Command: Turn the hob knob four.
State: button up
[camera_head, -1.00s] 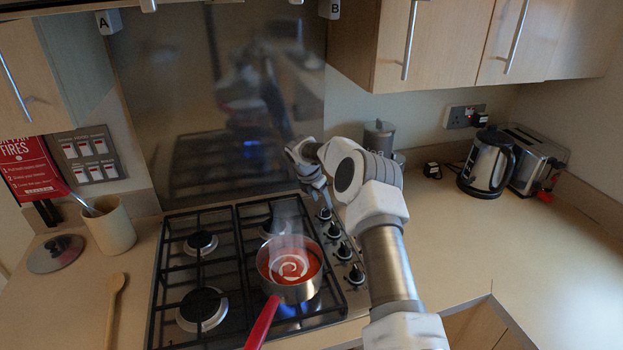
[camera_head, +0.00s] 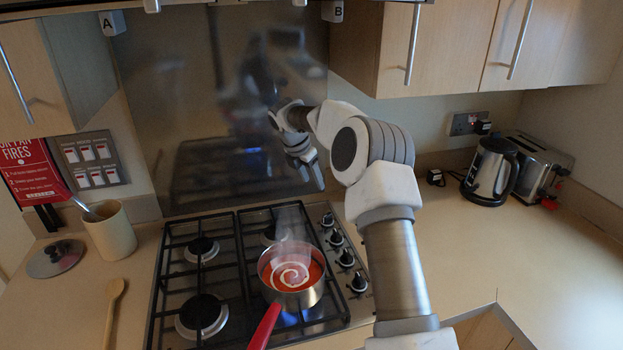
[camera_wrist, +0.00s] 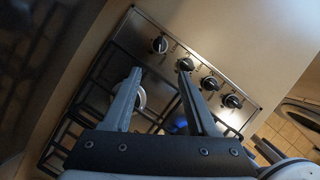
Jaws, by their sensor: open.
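A row of several black hob knobs runs down the right side of the steel hob, from the far knob (camera_head: 328,219) to the near knob (camera_head: 358,283). I see no readable numbers, so I cannot tell which is four. In the wrist view the row runs from the upper-left knob (camera_wrist: 160,44) to the lower-right knob (camera_wrist: 232,101). My gripper (camera_head: 309,172) is open and empty, above the back of the hob near the far knob and apart from it. In the wrist view my gripper (camera_wrist: 158,76) has its fingers spread, one tip close below the second knob in the picture.
A steaming pan of red soup (camera_head: 291,270) sits on the front right burner, a blue glow beneath it, its red handle (camera_head: 264,327) toward the front. A kettle (camera_head: 489,170) and toaster (camera_head: 540,166) stand back right. The right worktop (camera_head: 470,235) is mostly clear.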

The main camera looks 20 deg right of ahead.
aim_at(327, 215)
jog(key=shift+c, duration=0.8)
jog(key=p+x, duration=0.2)
jog(key=x, duration=1.5)
jog(key=shift+f, duration=0.3)
grip_shut()
